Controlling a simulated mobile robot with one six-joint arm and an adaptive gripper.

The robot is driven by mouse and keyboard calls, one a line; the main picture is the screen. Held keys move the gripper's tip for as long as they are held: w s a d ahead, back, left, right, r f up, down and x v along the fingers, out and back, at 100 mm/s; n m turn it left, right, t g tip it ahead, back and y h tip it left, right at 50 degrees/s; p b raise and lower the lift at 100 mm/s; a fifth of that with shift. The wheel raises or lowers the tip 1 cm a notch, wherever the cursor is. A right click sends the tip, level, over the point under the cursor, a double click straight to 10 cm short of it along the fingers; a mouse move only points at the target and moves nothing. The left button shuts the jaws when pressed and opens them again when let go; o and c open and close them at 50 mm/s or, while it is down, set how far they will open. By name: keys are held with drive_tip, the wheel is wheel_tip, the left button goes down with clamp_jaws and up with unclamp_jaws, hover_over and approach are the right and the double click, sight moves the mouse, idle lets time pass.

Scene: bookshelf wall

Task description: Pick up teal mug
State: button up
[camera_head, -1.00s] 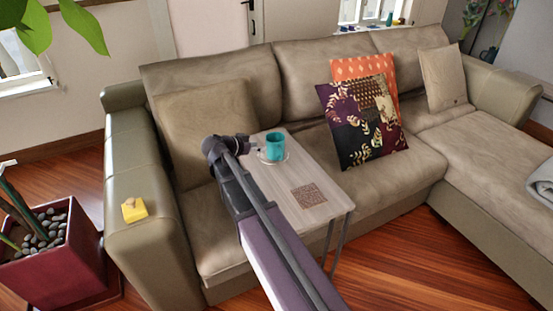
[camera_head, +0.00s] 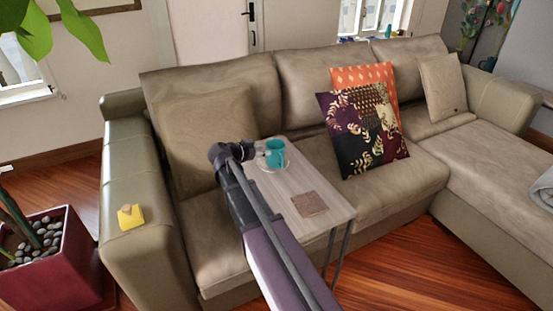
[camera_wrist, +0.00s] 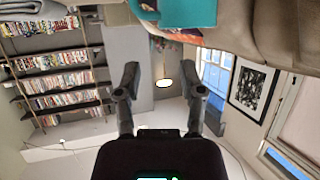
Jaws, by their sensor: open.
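The teal mug (camera_head: 276,147) stands near the back end of the small wooden side table (camera_head: 312,180), on or over a pale saucer (camera_head: 285,166). My gripper (camera_head: 262,152) comes from the left at mug height, and part of it crosses in front of the mug. I cannot tell whether they touch. In the wrist view the picture is upside down. The two fingers of my gripper (camera_wrist: 164,72) are spread, with nothing between them. The mug also shows as a teal patch (camera_wrist: 188,12) at the top edge, cut off by the frame and outside the finger gap.
A brown square mat (camera_head: 310,203) lies on the table. The beige sofa (camera_head: 225,240) surrounds the table, with orange and patterned cushions (camera_head: 362,128) to the right. A yellow object (camera_head: 131,217) sits on the left armrest. A red planter (camera_head: 62,270) stands at lower left.

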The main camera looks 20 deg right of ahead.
sight(282, 149)
drive_tip(key=shift+b+x, duration=0.85)
drive_tip(key=shift+x, duration=1.9)
drive_tip(key=shift+b+x, duration=0.85)
drive_tip(key=shift+x, duration=1.1)
drive_tip(key=shift+w+d+f, duration=0.35)
drive_tip(key=shift+d+f, duration=0.05)
drive_tip(key=shift+d, duration=0.15)
clamp_jaws()
